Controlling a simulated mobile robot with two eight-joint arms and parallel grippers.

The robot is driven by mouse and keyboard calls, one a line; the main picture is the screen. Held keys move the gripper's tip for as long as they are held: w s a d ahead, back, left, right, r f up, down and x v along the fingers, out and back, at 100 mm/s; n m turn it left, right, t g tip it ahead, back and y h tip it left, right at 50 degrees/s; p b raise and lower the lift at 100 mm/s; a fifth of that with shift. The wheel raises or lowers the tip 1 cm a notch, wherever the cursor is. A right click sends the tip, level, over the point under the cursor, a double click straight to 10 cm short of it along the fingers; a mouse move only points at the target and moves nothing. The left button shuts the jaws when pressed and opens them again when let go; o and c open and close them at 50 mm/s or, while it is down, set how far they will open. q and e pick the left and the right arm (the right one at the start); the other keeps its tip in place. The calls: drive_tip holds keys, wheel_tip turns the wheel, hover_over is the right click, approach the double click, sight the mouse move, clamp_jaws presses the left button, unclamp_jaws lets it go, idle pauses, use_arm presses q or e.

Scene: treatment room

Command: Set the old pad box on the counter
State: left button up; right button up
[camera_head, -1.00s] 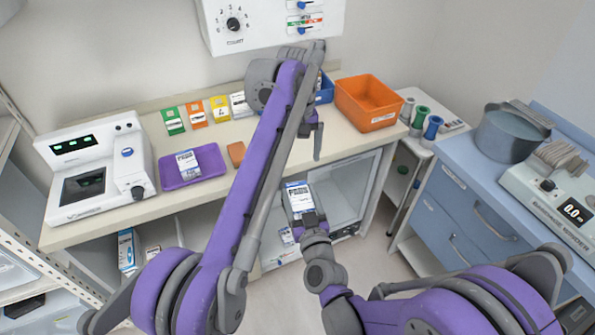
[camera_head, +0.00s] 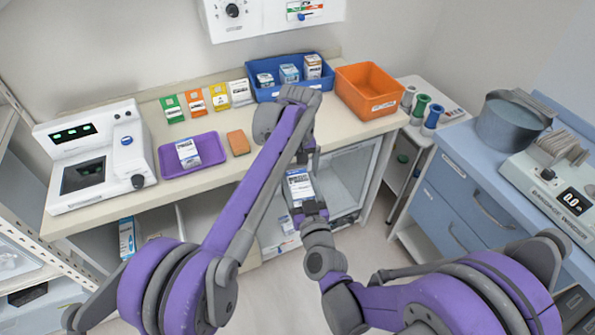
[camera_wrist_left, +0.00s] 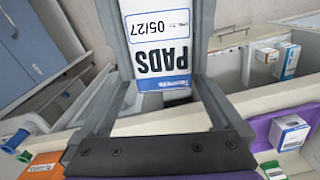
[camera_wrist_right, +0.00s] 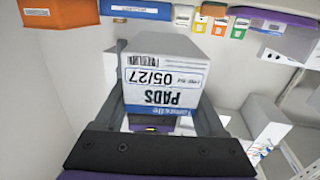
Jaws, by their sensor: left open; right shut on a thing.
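A white and blue pad box (camera_head: 298,186), marked PADS 05/27 in the left wrist view (camera_wrist_left: 160,45), is held upright in front of the counter (camera_head: 215,186). My right gripper (camera_head: 311,208) is shut on its lower part; the box also fills the right wrist view (camera_wrist_right: 163,85). My left gripper (camera_head: 307,163) is open at the box's upper end. In the left wrist view its fingers (camera_wrist_left: 160,85) stand either side of the box; I cannot tell whether they touch it. Another pad box (camera_head: 188,152) sits on the purple tray (camera_head: 210,160).
A blue bin (camera_head: 262,94) with several boxes and an orange bin (camera_head: 368,92) stand at the back. A brown block (camera_head: 238,142) lies beside the tray; a white device (camera_head: 98,160) stands left. Bare counter lies right of the block. An open shelf is below.

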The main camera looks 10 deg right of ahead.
use_arm(q)
drive_tip(key=shift+d, duration=0.1)
drive_tip(key=c, duration=1.4)
use_arm(e)
drive_tip(key=o, duration=1.4)
